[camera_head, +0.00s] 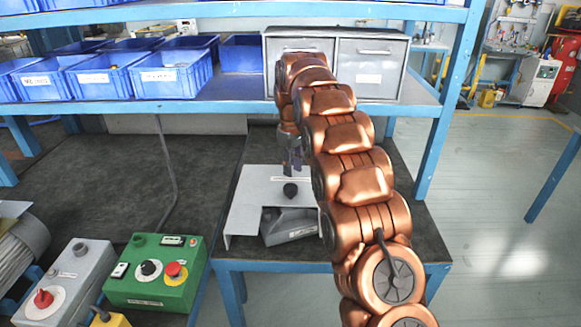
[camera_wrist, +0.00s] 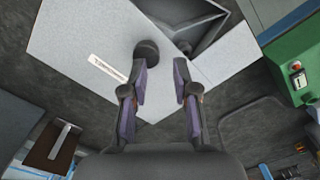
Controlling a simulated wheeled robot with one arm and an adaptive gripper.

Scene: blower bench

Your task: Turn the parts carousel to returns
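The parts carousel shows as a light grey cover plate (camera_head: 258,188) with a small black knob (camera_head: 290,190) and a dark grey open-topped bin (camera_head: 290,226) at its cut-out front corner. In the wrist view the knob (camera_wrist: 147,50) sits just beyond my left fingertip, beside a white label strip (camera_wrist: 108,68) too small to read. The bin (camera_wrist: 187,22) shows at the top and looks empty. My gripper (camera_wrist: 161,66) is open, its two fingers apart with nothing between them. In the head view my gripper (camera_head: 292,163) points down behind the knob, partly hidden by my arm.
A blue-framed shelf (camera_head: 230,107) with blue bins (camera_head: 172,78) and a grey drawer cabinet (camera_head: 372,65) overhangs the bench behind. A green control box (camera_head: 155,285) and a grey switch box (camera_head: 70,278) stand at the front left.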

